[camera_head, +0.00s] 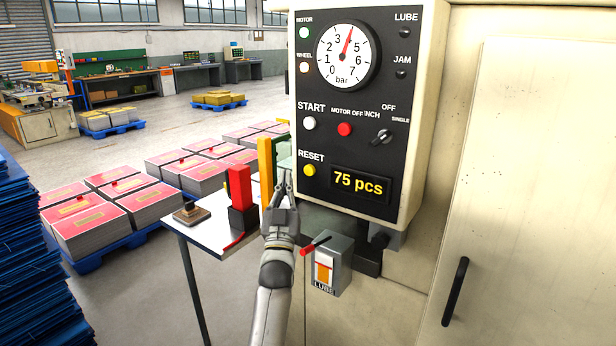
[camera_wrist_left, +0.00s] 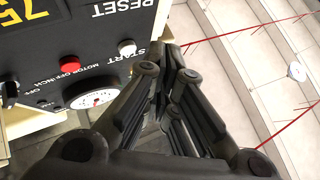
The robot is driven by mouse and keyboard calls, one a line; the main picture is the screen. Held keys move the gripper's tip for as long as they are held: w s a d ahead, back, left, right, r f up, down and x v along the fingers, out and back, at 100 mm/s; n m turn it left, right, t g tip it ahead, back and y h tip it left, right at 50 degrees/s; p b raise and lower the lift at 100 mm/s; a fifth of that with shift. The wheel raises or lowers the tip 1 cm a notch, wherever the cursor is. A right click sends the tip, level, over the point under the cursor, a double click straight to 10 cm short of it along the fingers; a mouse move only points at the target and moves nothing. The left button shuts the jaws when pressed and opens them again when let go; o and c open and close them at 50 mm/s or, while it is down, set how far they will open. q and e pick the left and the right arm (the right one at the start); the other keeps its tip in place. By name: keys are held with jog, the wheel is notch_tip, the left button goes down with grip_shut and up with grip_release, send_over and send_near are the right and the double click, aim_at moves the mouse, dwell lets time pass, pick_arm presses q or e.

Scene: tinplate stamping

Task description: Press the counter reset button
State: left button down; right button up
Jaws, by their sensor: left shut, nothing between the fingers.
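The yellow RESET button (camera_head: 309,170) sits at the lower left of the black control panel (camera_head: 350,130), below the RESET label. The counter display (camera_head: 360,184) to its right reads 75 pcs. My left gripper (camera_head: 282,180) is shut and empty, pointing up just left of the button in the head view; a gap shows between them. In the left wrist view the shut fingers (camera_wrist_left: 172,62) are beside the panel, and the RESET label (camera_wrist_left: 122,7) is at the top edge. The button itself cannot be made out there. My right gripper is not in view.
The white START button (camera_head: 309,124) and red MOTOR OFF button (camera_head: 345,129) are above RESET. A red-handled LUBE box (camera_head: 328,265) is below the panel. A small table (camera_head: 205,235) with red and yellow blocks stands to the left, with pallets of red-topped stacks behind it.

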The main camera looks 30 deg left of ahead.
aim_at(309, 171)
pick_arm(q)
jog(key=w+b, duration=0.1)
jog(key=w, duration=0.1)
jog(key=w+b, duration=0.1)
jog(key=w, duration=0.1)
jog(key=w+b, duration=0.1)
jog(key=w, duration=0.1)
jog(key=shift+d, duration=0.25)
jog(key=shift+b, duration=0.3)
dwell(0.9)
jog(key=shift+w+b, duration=0.35)
